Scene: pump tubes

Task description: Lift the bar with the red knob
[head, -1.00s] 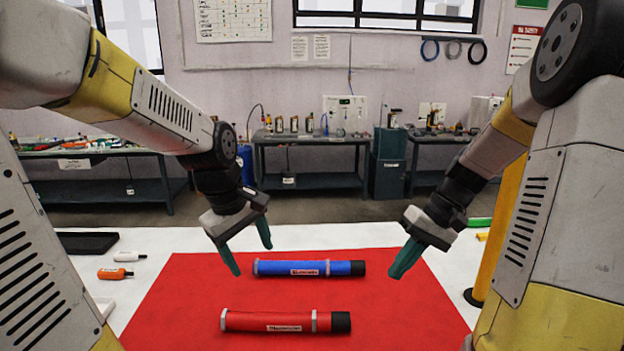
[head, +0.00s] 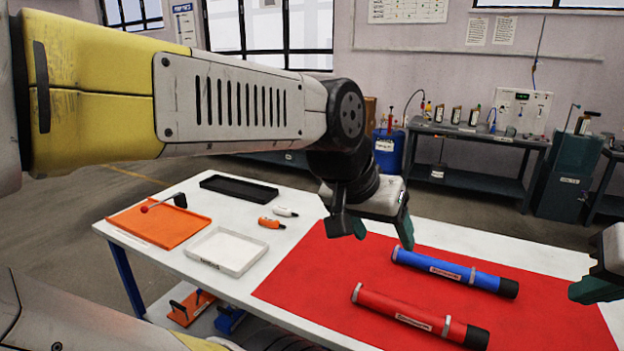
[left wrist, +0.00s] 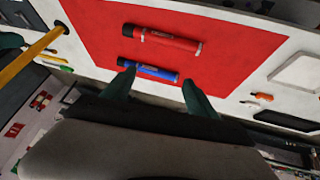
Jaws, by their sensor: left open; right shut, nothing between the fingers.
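A bar with a red knob (head: 162,203) lies at the orange tray on the left of the white table. The red ball is at its left end and a dark block at its right end. My left gripper (head: 383,230) is open and empty above the red mat, well to the right of the bar. In the left wrist view its two fingers (left wrist: 157,77) are apart, with the blue tube beyond them. My right gripper (head: 590,287) is shut and empty at the right edge, partly cut off.
The orange tray (head: 140,232), a white tray (head: 228,250) and a black tray (head: 240,190) stand on the left. An orange bottle (head: 270,223) and a white one (head: 285,212) lie nearby. Blue (head: 450,270) and red (head: 400,310) tubes lie on the red mat (head: 320,260).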

